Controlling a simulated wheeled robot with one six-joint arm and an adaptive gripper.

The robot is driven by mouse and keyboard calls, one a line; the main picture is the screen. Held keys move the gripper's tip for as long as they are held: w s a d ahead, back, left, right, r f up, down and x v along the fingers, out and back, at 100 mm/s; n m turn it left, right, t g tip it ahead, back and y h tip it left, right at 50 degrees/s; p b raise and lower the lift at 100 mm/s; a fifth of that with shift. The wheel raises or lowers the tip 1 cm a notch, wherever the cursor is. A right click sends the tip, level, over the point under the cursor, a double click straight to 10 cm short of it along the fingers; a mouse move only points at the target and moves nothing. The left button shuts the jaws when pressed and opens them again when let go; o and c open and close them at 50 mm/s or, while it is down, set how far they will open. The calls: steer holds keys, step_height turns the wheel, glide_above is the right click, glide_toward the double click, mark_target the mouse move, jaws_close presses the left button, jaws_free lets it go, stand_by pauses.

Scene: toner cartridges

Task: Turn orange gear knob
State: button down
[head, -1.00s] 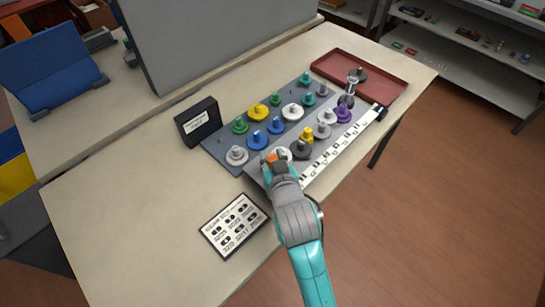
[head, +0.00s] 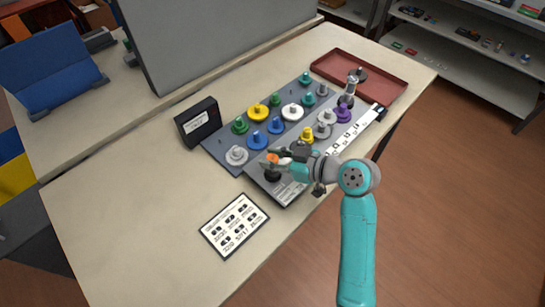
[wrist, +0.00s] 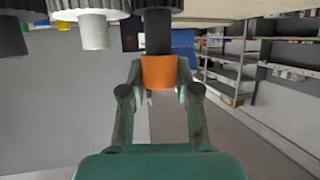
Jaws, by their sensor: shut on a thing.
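The orange gear knob (head: 271,158) is at the near end of the grey gear board (head: 222,150), above a dark round base (head: 272,175). My gripper (head: 279,156) reaches it from the right, lying nearly level. In the wrist view, which appears upside down, the orange knob (wrist: 159,72) sits between the two fingers of my gripper (wrist: 160,80), with a dark shaft beyond it. The fingers are shut on the knob. My gripper and wrist hide part of the near gears in the head view.
Several coloured gears, such as a blue one (head: 256,140) and a yellow one (head: 257,112), stand close by on the board. A black box (head: 197,122) is left of it, a label card (head: 234,225) in front, and a red tray (head: 385,82) at the far right. The table's left front is clear.

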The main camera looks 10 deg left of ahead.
steer(key=shift+f+n+g, duration=0.1)
steer(key=shift+n+g, duration=0.7)
steer(key=shift+g, duration=0.2)
steer(key=shift+y, duration=0.3)
steer(key=c, duration=0.8)
jaws_free()
steer(key=v, duration=1.2)
steer(key=shift+w, duration=0.1)
